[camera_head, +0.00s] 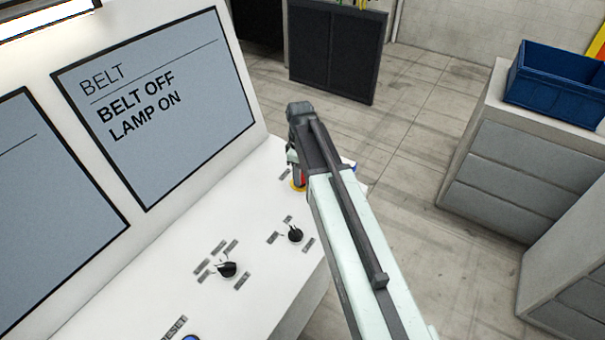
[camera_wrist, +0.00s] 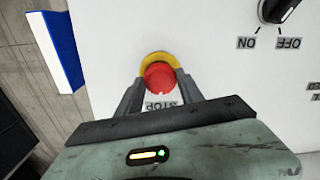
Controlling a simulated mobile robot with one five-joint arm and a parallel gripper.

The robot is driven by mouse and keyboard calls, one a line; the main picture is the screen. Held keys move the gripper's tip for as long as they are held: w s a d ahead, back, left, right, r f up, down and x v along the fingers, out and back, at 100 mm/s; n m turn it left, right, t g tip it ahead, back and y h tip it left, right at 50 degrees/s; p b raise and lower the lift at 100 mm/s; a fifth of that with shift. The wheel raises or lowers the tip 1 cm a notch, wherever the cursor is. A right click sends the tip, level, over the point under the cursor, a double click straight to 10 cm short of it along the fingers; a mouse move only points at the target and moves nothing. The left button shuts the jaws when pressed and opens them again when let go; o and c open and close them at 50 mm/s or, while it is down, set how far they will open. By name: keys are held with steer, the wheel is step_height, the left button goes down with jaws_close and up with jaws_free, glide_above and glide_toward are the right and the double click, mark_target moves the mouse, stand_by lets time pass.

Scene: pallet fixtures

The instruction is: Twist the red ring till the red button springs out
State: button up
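The red button (camera_wrist: 159,78) sits on a yellow collar (camera_wrist: 154,60) on the white console, beside a label reading STOP (camera_wrist: 160,104). I cannot make out a separate red ring around it. My gripper (camera_wrist: 159,80) is at the button, with one dark finger on each side of the red head. The fingers are close against its sides, but I cannot tell whether they press on it. In the head view my gripper (camera_head: 299,172) and arm hide most of the button; only a bit of red and yellow (camera_head: 297,186) shows beside them.
Two black knobs (camera_head: 227,269) (camera_head: 295,235) with small labels stand on the white console (camera_head: 255,300). The screen (camera_head: 160,110) reads BELT OFF, LAMP ON. A blue crate (camera_head: 560,80) sits on grey drawers at the right. The floor beyond the console is open.

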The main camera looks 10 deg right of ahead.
steer(key=shift+d, duration=0.15)
steer(key=shift+m, duration=2.8)
steer(key=o, duration=1.4)
